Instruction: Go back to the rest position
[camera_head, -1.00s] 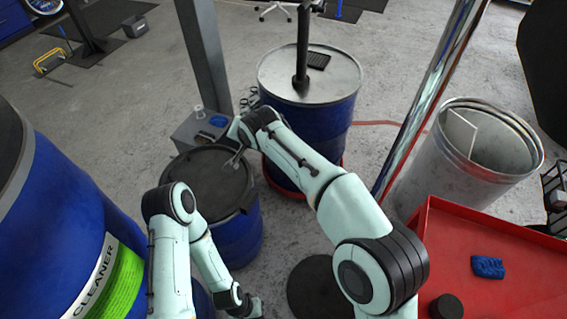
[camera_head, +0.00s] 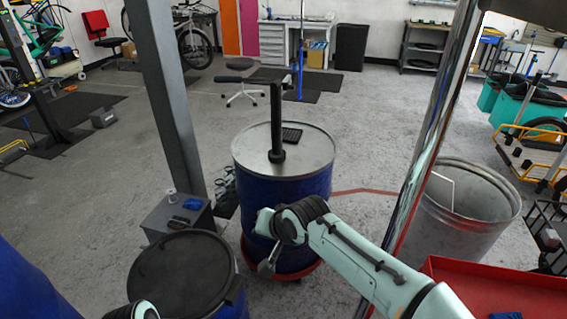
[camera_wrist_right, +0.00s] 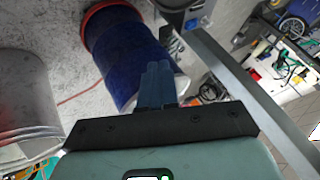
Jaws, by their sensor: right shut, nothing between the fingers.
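My right arm (camera_head: 350,250) reaches in from the lower right in the head view. Its gripper (camera_head: 267,263) points down in front of the blue drum (camera_head: 305,185) with the grey lid. In the right wrist view the fingers (camera_wrist_right: 156,80) are together with nothing between them, and a blue drum (camera_wrist_right: 120,45) shows behind them. I cannot tell whether the gripper touches the drum. Only a small pale part of my left arm (camera_head: 146,309) shows at the bottom edge of the head view; its gripper is out of view.
A dark-lidded drum (camera_head: 185,275) stands at lower left beside a grey box (camera_head: 165,215) and a steel post (camera_head: 165,90). A shiny pole (camera_head: 435,130), a metal bin (camera_head: 465,225) and a red tray (camera_head: 500,285) are at right. Open floor (camera_head: 370,120) lies behind.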

